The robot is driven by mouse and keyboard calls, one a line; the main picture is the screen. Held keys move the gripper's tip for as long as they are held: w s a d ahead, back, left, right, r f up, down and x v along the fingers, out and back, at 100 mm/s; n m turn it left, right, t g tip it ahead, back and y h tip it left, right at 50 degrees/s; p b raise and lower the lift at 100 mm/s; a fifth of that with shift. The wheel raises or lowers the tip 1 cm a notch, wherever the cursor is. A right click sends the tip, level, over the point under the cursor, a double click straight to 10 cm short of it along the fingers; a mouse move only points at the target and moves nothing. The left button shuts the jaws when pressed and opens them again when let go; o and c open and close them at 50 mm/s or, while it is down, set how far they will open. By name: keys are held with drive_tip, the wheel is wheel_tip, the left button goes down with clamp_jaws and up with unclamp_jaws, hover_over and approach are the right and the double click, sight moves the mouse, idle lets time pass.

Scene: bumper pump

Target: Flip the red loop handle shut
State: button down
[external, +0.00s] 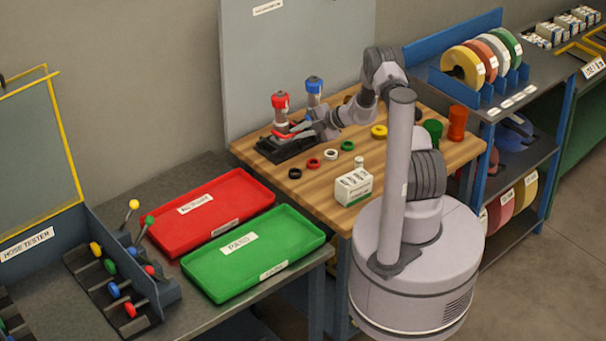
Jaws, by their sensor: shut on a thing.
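The red loop handle (281,134) shows as a small red strip low on the front of the red-topped pump (281,101). The pump stands upright on a black base (277,153) on the wooden bench. My gripper (299,132) reaches in from the right, low beside the pump, and is shut on the red loop handle. The fingertips are small in this view, and they and my wrist partly hide the handle. The handle's exact angle cannot be told. A blue-topped pump (314,87) stands just behind, partly hidden by my gripper and wrist.
Several coloured rings, such as a yellow one (379,131), lie on the wooden bench (410,160) near my arm. A white box (353,187) stands at its front. Red (172,240) and green (215,285) trays lie left. A grey panel (255,60) rises behind.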

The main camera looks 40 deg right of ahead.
drive_tip(key=r+g+p, duration=0.1)
drive_tip(key=p, duration=0.3)
drive_tip(key=w+r+g+p, duration=0.1)
drive_tip(key=g+p, duration=0.1)
drive_tip(key=p, duration=0.2)
drive_tip(key=shift+r+m+g, duration=0.25)
drive_tip(key=shift+m+g, duration=0.05)
drive_tip(key=shift+m, duration=0.1)
drive_tip(key=shift+p, duration=0.35)
drive_tip(key=c, duration=1.5)
unclamp_jaws()
